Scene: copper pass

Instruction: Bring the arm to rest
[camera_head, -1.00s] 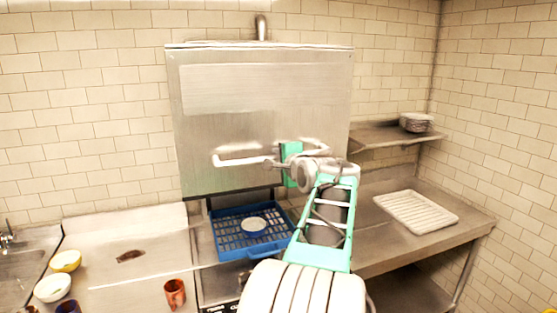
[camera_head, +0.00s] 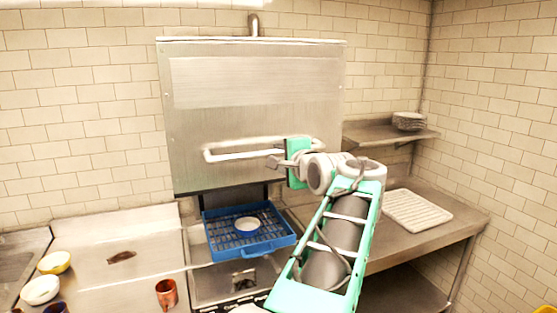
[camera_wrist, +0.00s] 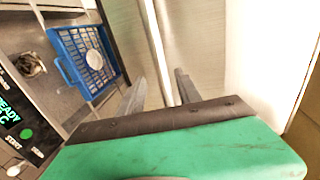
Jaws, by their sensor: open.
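My gripper (camera_head: 273,163) is in front of the steel dishwasher hood (camera_head: 250,85), beside the right part of its long bar handle (camera_head: 225,155). In the wrist view my gripper (camera_wrist: 158,92) has its two fingers apart with a gap between them. The pale handle bar (camera_wrist: 156,45) runs behind that gap; I cannot tell whether the fingers touch it. The hood is raised, and a blue rack (camera_head: 265,243) with a white bowl (camera_head: 246,226) sits below it. The rack also shows in the wrist view (camera_wrist: 66,72).
A white ribbed mat (camera_head: 418,211) lies on the right counter. Stacked plates (camera_head: 408,121) stand on a wall shelf (camera_head: 385,134). A yellow bowl (camera_head: 55,262), a white bowl (camera_head: 40,290) and an orange mug (camera_head: 166,293) stand at the left. A lit control panel (camera_wrist: 18,120) is close in the wrist view.

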